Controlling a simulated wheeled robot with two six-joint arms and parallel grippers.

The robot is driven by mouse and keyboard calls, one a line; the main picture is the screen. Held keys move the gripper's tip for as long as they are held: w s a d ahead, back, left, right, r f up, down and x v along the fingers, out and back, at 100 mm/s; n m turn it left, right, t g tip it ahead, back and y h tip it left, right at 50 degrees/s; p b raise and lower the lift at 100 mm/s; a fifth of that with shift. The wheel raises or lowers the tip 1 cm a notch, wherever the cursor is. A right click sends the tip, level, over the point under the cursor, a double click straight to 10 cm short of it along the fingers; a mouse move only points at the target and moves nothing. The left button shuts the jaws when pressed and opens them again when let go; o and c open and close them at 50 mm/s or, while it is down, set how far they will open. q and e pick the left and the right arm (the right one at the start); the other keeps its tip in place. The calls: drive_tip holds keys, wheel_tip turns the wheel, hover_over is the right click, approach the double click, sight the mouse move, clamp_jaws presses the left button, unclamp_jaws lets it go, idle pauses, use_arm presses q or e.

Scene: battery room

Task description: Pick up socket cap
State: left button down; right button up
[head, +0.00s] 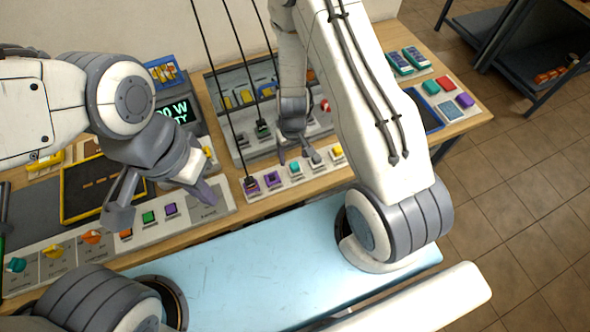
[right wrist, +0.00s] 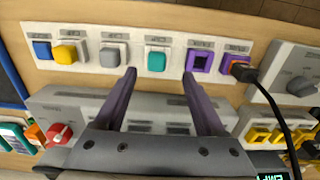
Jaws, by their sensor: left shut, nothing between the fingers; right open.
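A white socket strip (head: 290,177) holds the coloured caps and sockets; it also shows in the right wrist view (right wrist: 135,75). The teal cap (head: 295,168) sits on it, between a grey cap (head: 316,158) and an open purple socket (head: 273,180). My right gripper (head: 298,158) is open and empty above the strip. In the right wrist view its purple fingertips (right wrist: 160,74) point at the strip, with the teal cap (right wrist: 157,58) in line between them and the grey cap (right wrist: 113,54) outside. Contact cannot be told. My left gripper (head: 162,203) is shut and empty over the left panel.
A yellow cap (head: 338,150) sits further right on the strip. A black cable runs to a plug in the end purple socket (head: 251,186). Upright grey panels (head: 245,90) stand behind. The pale blue surface (head: 270,265) in front is clear.

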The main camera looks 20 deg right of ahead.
sight(295, 165)
drive_tip(key=f+b, duration=0.4)
drive_tip(key=f, duration=0.1)
drive_tip(key=shift+w+d+f+b, duration=0.1)
drive_tip(key=shift+d+b, duration=0.15)
drive_tip(key=shift+b, duration=0.05)
clamp_jaws()
